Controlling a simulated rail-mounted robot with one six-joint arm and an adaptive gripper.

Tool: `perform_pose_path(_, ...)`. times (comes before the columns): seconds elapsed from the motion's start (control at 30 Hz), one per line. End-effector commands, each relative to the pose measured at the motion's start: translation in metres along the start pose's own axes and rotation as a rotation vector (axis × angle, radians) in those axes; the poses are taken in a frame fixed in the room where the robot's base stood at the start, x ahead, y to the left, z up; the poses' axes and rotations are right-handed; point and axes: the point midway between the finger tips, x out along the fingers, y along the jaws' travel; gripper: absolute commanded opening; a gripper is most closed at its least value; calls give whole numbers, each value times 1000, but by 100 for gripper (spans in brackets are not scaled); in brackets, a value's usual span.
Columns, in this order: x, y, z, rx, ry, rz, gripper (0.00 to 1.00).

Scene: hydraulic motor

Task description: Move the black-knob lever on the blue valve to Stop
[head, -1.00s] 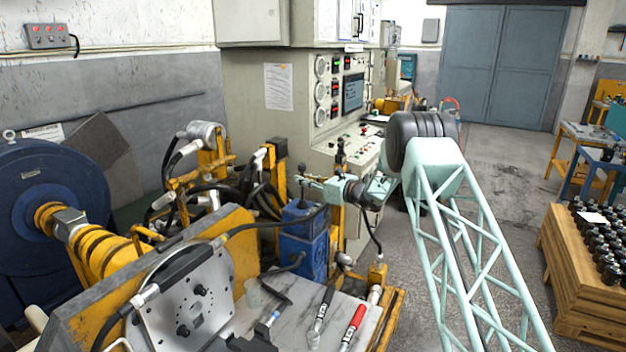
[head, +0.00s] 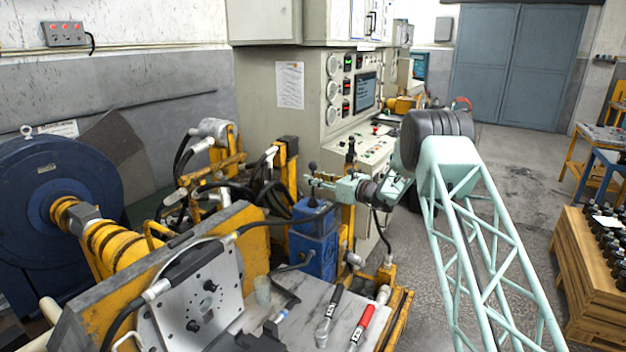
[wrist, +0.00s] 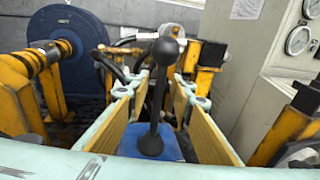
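The blue valve (head: 313,240) stands behind the grey worktable in the head view. Its lever (wrist: 153,110) rises upright from the blue top in the wrist view, with a round black knob (wrist: 165,51) at its upper end. The lever's knob also shows in the head view (head: 312,166). My gripper (head: 318,184) is beside the lever, reaching in from the right. In the wrist view its two yellow-padded fingers are spread apart, with the lever standing between them. I see a gap on both sides of the lever. No label for Stop is readable.
A blue motor (head: 60,205) and yellow pipes are at the left. The worktable (head: 290,325) holds a red-handled tool (head: 362,325) and other tools. A control cabinet (head: 290,110) stands behind the valve. Hoses and yellow frames crowd the valve; floor is open at the right.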

Motion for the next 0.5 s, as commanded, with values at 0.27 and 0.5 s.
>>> perform_pose_path(0.27, -28, -1, 0, 1, 1, -1, 21)
perform_pose_path(0.5, -64, 0, 0, 2, 1, -1, 21)
